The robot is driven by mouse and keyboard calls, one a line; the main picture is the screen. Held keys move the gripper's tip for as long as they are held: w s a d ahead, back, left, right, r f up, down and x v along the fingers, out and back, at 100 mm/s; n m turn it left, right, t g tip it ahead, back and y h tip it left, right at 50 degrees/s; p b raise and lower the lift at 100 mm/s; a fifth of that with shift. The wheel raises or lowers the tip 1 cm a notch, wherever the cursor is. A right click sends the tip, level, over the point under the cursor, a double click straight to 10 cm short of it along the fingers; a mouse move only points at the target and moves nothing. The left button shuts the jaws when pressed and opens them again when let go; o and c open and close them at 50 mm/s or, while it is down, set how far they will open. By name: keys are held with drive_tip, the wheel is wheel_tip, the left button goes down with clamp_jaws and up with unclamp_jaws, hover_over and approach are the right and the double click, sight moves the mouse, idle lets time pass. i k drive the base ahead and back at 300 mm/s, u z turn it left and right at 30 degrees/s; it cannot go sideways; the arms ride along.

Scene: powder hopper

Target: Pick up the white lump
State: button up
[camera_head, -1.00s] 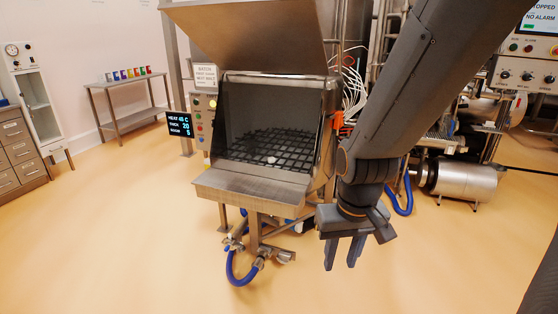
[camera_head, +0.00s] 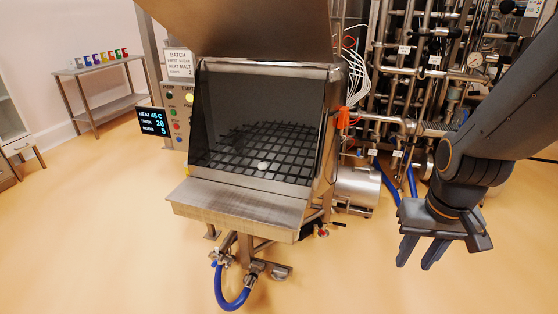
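The white lump (camera_head: 263,166) is a small pale piece lying on the dark grid (camera_head: 290,150) inside the open metal hopper (camera_head: 245,198). My gripper (camera_head: 416,262) hangs to the right of the hopper, pointing down over the floor, well apart from the lump. Its two fingers are spread with a gap between them, and nothing shows between them.
The hopper's raised lid (camera_head: 240,25) overhangs its opening. A control panel (camera_head: 177,115) stands at its left side. Pipes and a steel motor (camera_head: 358,187) are behind and right. A blue hose (camera_head: 232,300) hangs below. Floor in front is clear.

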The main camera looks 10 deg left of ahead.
sight(263, 166)
drive_tip(key=u, duration=0.1)
drive_tip(key=i, duration=0.55)
drive_tip(key=u, duration=0.8)
drive_tip(key=i, duration=0.55)
drive_tip(key=u, duration=0.6)
